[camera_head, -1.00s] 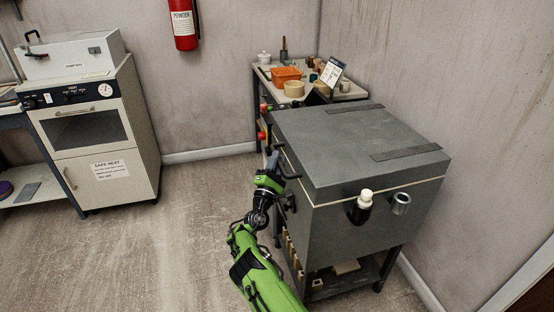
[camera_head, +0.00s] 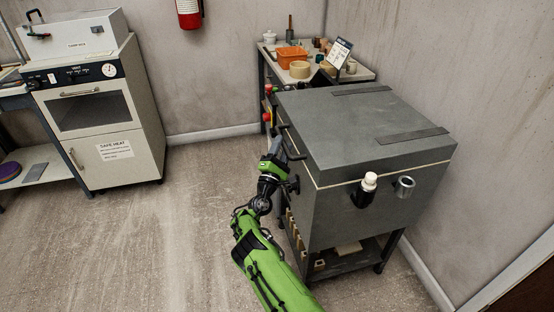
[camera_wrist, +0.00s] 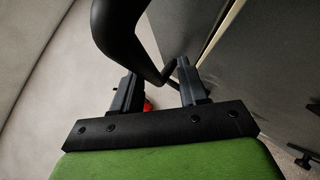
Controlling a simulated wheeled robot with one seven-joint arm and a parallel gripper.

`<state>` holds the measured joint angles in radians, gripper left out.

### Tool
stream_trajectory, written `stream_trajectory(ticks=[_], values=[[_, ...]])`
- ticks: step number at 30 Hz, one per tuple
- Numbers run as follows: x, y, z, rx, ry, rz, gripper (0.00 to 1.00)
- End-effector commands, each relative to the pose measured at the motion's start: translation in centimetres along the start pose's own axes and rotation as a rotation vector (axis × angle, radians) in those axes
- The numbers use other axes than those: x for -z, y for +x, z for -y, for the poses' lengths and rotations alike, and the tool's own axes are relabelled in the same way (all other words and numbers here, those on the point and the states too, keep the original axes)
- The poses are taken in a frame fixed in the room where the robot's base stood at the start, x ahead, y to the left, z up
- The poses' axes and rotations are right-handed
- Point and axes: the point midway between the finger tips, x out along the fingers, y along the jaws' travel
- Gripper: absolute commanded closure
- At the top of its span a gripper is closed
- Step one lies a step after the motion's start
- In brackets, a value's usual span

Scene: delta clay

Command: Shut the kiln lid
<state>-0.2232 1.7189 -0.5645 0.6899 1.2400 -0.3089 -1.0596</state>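The grey kiln (camera_head: 345,215) stands against the right wall. Its lid (camera_head: 345,130) lies flat on the body, with a thin pale seam between them and no visible gap. My gripper (camera_head: 287,152) is at the kiln's left side, by the black lid handle (camera_head: 293,140). In the wrist view the fingers of my gripper (camera_wrist: 158,80) are apart, with the curved black handle (camera_wrist: 125,40) passing over and between them. Space shows between the fingers, and no firm grip on the handle is visible.
A cluttered worktable (camera_head: 360,73) stands behind. A white oven cabinet (camera_head: 100,125) is at left. The floor (camera_head: 190,220) between is clear.

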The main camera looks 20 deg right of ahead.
Motion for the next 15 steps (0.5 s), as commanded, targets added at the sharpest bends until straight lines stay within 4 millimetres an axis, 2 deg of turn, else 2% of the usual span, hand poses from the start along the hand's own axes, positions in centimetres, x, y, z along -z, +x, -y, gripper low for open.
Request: stream_trajectory(ticks=[9, 15], values=[[0.1, -8.8, -0.4, -0.004, -0.01, -0.013, 0.57], [0.0, -13.2, -0.2, -0.002, -0.004, -0.006, 0.57]])
